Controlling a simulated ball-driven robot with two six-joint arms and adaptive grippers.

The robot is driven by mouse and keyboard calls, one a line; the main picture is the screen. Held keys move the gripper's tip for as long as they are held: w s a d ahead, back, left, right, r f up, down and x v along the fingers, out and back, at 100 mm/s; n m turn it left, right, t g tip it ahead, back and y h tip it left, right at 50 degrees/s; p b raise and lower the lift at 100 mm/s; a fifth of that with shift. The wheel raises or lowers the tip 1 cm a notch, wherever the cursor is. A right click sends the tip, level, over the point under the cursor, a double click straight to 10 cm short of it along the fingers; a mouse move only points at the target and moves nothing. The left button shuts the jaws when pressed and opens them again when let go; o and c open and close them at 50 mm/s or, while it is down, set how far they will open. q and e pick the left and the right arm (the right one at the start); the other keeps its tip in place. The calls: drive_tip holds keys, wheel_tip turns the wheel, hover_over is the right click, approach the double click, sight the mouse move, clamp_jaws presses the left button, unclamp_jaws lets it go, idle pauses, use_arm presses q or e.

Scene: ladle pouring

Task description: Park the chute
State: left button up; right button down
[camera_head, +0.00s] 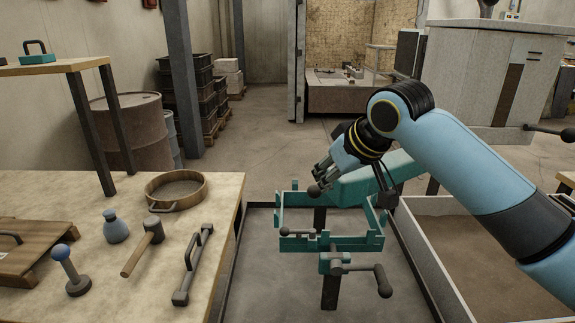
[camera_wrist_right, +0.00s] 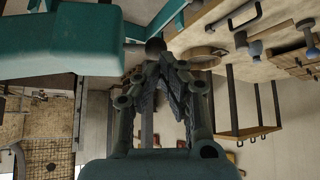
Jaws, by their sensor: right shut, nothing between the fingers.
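The teal chute (camera_head: 372,183) lies behind the teal mould frame (camera_head: 330,243), partly hidden by my right arm. In the right wrist view the chute (camera_wrist_right: 62,50) fills the upper left. A dark ball knob (camera_head: 314,190) sticks out from its left end; it also shows in the wrist view (camera_wrist_right: 155,45), just beyond the fingertips. My right gripper (camera_head: 322,176) is shut and empty, close beside the knob; I cannot tell whether they touch. The fingers also show in the wrist view (camera_wrist_right: 172,72). My left gripper is not in view.
The wooden bench (camera_head: 222,195) at left holds a round sieve (camera_head: 178,189), a mallet (camera_head: 143,247), a blue flask (camera_head: 116,227) and a dark handled bar (camera_head: 193,262). A crank (camera_head: 381,280) juts out below the frame. A sand bin (camera_head: 432,262) stands at right.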

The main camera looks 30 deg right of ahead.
drive_tip(key=shift+t, duration=0.4)
drive_tip(key=w+r, duration=0.2)
drive_tip(key=w+d+r, duration=0.1)
drive_tip(key=w+r, duration=0.1)
drive_tip(key=r, duration=0.1)
drive_tip(key=shift+w+r, duration=0.1)
drive_tip(key=shift+r, duration=0.15)
wheel_tip(320, 180, down, 8)
drive_tip(key=w+p, duration=0.2)
drive_tip(key=shift+w, duration=0.4)
drive_tip(key=shift+f, duration=0.1)
drive_tip(key=shift+s+p, duration=0.1)
drive_tip(key=shift+p, duration=0.2)
